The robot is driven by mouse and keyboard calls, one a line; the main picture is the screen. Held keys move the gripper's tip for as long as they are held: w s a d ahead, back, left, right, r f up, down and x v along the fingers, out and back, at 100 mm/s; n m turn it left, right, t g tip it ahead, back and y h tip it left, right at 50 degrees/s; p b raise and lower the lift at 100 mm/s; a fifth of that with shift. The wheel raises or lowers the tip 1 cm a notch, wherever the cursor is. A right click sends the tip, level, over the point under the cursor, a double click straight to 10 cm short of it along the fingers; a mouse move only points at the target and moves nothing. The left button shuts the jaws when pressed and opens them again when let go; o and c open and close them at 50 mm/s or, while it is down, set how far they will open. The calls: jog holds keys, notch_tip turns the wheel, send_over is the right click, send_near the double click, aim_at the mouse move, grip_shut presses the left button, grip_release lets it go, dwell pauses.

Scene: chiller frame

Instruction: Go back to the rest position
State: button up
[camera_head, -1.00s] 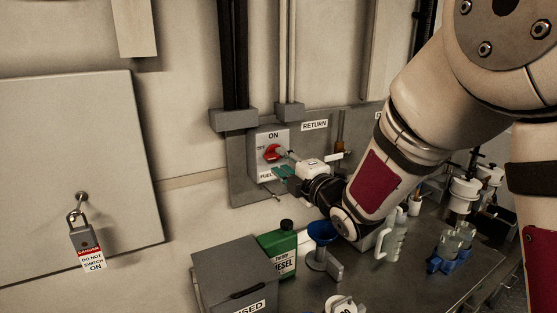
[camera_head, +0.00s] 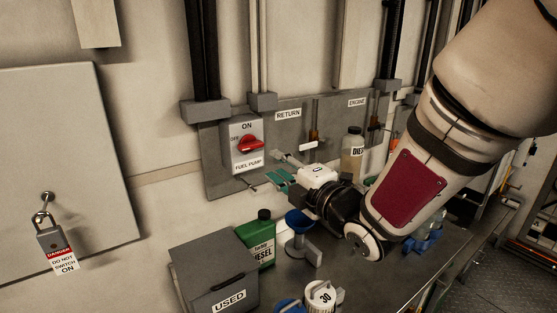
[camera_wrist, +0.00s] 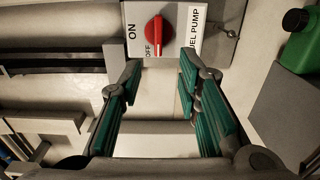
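My gripper (camera_head: 275,174) is open and empty, in front of the grey panel, right of and below the fuel pump switch. In the wrist view my gripper (camera_wrist: 160,82) shows its two green-padded fingers spread apart with nothing between them. The fuel pump switch has a red knob (camera_head: 251,144) on a white plate. The red knob (camera_wrist: 154,35) also shows at the top of the wrist view, beyond the fingertips and not touched. Its handle lies along the line of the OFF mark.
A green diesel can (camera_head: 261,240), a blue funnel (camera_head: 298,221) and a grey USED box (camera_head: 213,277) stand below my gripper. A padlock with a danger tag (camera_head: 54,242) hangs at the left.

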jog(key=s+d+m+g+h, duration=0.2)
jog(key=s+d+m+h, duration=0.15)
jog(key=d+m, duration=0.35)
jog(key=s+d+m+g+h, duration=0.1)
jog(key=s+d+m+h, duration=0.2)
jog(key=d+m+h, duration=0.35)
jog(key=s+d+f+m+g, duration=0.1)
jog(key=s+m, duration=0.4)
jog(key=s, duration=0.6)
jog(key=s+d+f+m+g, duration=0.1)
jog(key=s+d+m+g, duration=0.3)
jog(key=s, duration=0.7)
jog(key=shift+m+g, duration=1)
jog(key=shift+m, duration=0.25)
